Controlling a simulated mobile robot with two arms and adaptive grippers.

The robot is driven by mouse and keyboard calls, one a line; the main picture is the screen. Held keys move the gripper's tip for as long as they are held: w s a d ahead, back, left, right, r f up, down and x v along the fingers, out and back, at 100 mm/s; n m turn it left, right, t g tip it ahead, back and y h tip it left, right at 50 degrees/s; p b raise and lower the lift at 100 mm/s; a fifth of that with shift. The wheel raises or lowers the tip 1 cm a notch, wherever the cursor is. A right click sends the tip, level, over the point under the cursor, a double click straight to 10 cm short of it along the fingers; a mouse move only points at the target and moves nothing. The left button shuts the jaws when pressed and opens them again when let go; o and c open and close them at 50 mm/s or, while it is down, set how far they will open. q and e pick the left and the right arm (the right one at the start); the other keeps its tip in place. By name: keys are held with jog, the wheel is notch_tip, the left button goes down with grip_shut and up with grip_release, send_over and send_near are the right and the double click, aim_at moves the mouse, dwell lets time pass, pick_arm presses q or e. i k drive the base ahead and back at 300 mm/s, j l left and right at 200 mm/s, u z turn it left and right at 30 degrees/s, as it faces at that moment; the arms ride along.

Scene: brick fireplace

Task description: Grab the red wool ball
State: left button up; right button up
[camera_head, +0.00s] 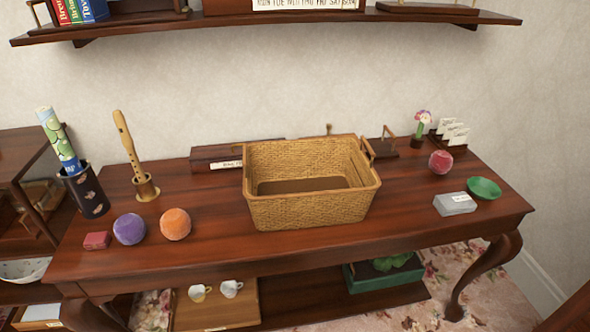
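A red wool ball (441,162) sits on the right part of the dark wooden table (420,215), towards the back. It is behind the grey box and left of the green dish. A purple ball (129,229) and an orange ball (175,224) sit side by side at the front left of the table. Neither of my grippers shows in the head view.
A wicker basket (310,208) stands mid-table. A grey box (455,204), a green dish (484,188) and a flower figure (421,128) surround the red ball. A recorder in a stand (146,188) is at left. A wall shelf (270,19) hangs above.

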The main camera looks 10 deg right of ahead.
aim_at(440, 162)
jog(key=z, duration=1.25)
